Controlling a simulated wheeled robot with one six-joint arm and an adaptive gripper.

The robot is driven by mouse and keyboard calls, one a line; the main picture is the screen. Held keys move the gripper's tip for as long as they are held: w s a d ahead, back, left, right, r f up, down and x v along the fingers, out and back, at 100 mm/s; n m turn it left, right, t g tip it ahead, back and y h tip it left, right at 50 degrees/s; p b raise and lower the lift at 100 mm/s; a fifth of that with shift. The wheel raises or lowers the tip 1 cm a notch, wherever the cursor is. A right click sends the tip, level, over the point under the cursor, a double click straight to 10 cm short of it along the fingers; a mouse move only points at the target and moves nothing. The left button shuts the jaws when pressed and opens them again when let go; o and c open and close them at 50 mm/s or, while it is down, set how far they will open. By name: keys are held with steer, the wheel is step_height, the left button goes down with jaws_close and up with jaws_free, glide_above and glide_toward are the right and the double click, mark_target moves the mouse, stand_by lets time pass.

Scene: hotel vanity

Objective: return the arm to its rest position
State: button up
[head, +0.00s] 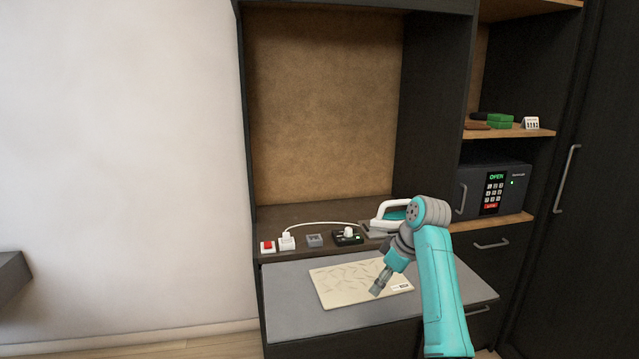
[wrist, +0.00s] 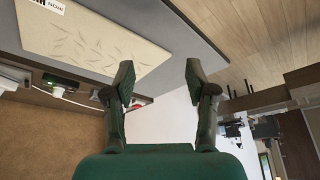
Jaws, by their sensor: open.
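My arm (head: 436,285) is teal and grey and reaches up from the lower right of the head view, then bends down to the left. My gripper (head: 379,288) hangs over the cream patterned board (head: 341,287) on the grey pull-out surface. In the wrist view the two dark fingers of my gripper (wrist: 158,75) stand well apart with nothing between them. The board also shows in the wrist view (wrist: 85,42), at the upper left. How high the gripper is above the board I cannot tell exactly.
A white and teal iron (head: 390,216) stands behind my arm, partly hidden. A safe (head: 493,191) reading OPEN sits right.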

steer(key=s+f+m+t, duration=0.15)
steer(key=s+f, duration=0.25)
steer(key=f, duration=0.8)
steer(key=s+f+m+t, duration=0.15)
steer(key=s+f, duration=0.25)
steer(key=f, duration=0.7)
steer(key=s+f+m+t+h, duration=0.1)
steer(key=s+f+m, duration=0.1)
steer(key=s+f, duration=0.65)
steer(key=s+f+m+t+h, duration=0.15)
steer(key=s+f, duration=0.35)
steer(key=s, duration=0.6)
steer(key=s+d+r+m+t, duration=0.1)
steer(key=s+r+m+t, duration=0.1)
steer(key=s, duration=0.9)
steer(key=s+d+r+m+t, duration=0.1)
steer(key=s+r+t, duration=0.15)
steer(key=s, duration=0.75)
steer(key=s+r+m+t+h, duration=0.1)
steer(key=s+r+m+t, duration=0.1)
steer(key=s+r, duration=1.4)
step_height(320, 180, up, 3)
steer(key=shift+d+f, duration=0.2)
steer(key=shift+d, duration=0.25)
